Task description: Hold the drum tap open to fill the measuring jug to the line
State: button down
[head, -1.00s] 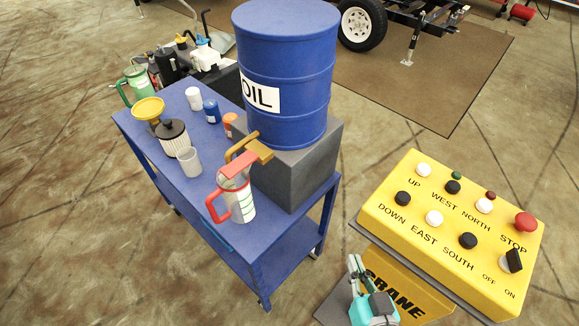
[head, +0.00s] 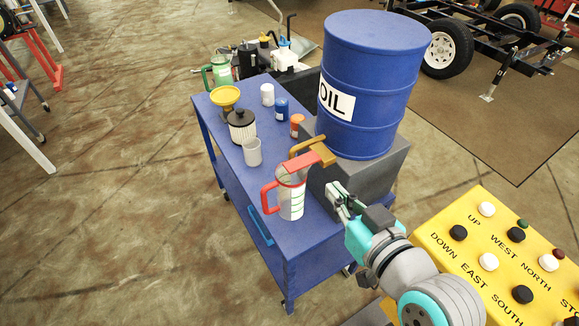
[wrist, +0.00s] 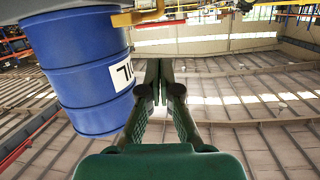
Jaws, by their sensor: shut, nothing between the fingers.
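The blue oil drum (head: 365,95) stands on a grey block at the back of the cart. Its brass tap (head: 309,146), with a red lever (head: 301,162), sticks out over the measuring jug. The clear jug (head: 291,193) with a red handle and green lines stands upright on the cart under the tap; its fill level cannot be told. My gripper (head: 338,192) is shut and empty, right of the jug and in front of the grey block, apart from the lever. In the wrist view my gripper (wrist: 160,75) points past the drum (wrist: 82,75), and the tap (wrist: 138,17) shows at the top.
The blue cart (head: 275,238) also carries a yellow funnel (head: 225,97), a filter (head: 241,125), a grey cup (head: 252,151) and small containers. A yellow crane panel (head: 500,265) stands at the lower right. Open floor lies left of the cart.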

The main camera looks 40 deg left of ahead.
jog(key=a+r, duration=0.1)
jog(key=s+r+n+g, duration=0.1)
jog(key=r, duration=0.1)
jog(key=s+a+r+n, duration=0.1)
jog(key=shift+a+r+g+y, duration=0.2)
jog(key=shift+a+g+y, duration=0.1)
jog(key=shift+a+g, duration=0.1)
send_over(290, 173)
notch_tip(290, 173, down, 2)
notch_tip(290, 173, down, 4)
jog(key=shift+r, duration=0.2)
jog(key=shift+f, duration=0.4)
jog(key=shift+f, duration=0.1)
